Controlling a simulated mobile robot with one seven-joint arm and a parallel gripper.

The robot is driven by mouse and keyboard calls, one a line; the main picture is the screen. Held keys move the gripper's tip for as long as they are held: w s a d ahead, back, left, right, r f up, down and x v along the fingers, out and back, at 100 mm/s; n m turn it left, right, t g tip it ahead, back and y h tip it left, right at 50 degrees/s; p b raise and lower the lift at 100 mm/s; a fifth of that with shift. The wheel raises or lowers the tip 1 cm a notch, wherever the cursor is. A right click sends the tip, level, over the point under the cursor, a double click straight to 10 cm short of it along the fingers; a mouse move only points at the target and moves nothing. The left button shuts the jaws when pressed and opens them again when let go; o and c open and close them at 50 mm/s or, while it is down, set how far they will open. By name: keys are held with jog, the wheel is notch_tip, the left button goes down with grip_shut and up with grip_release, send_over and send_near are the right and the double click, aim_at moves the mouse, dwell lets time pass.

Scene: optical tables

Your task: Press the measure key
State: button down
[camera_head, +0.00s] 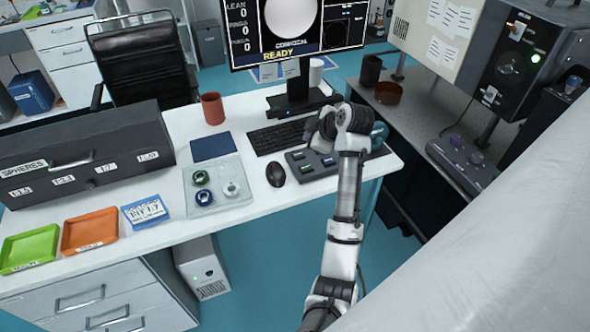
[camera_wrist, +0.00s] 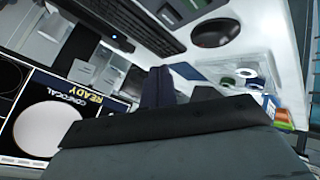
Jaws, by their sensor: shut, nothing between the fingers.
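A grey key box (camera_head: 312,164) with several small keys, at least one of them green, lies on the white desk between the mouse and my arm. I cannot read which key is the measure key. My gripper (camera_head: 309,136) is above the back of the box, by the keyboard, small and partly hidden by my wrist; I see no contact with a key. In the wrist view my gripper (camera_wrist: 160,80) shows dark, shut and empty. The monitor (camera_head: 305,28) reads CONFOCAL and READY; it also shows upside down in the wrist view (camera_wrist: 60,125).
The keyboard (camera_head: 280,137) lies behind the box and the black mouse (camera_head: 275,174) to its left. A clear tray (camera_head: 230,200) with ringed spheres, a red mug (camera_head: 212,108) and a dark SPHERES cabinet (camera_head: 90,150) stand further left. A grey instrument bench (camera_head: 425,115) is at right.

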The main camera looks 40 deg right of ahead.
aim_at(309, 169)
jog(key=shift+d+f, duration=0.1)
jog(key=shift+f, duration=0.05)
jog(key=shift+f+b, duration=2.75)
jog(key=shift+f, duration=1.55)
jog(key=shift+f+b, duration=0.35)
jog(key=shift+f, duration=0.05)
jog(key=shift+f+b, duration=0.3)
jog(key=shift+f, duration=0.15)
jog(key=shift+r+p, duration=0.55)
jog(key=shift+r, duration=0.35)
jog(key=shift+r+p, duration=1.55)
jog(key=shift+r, duration=0.9)
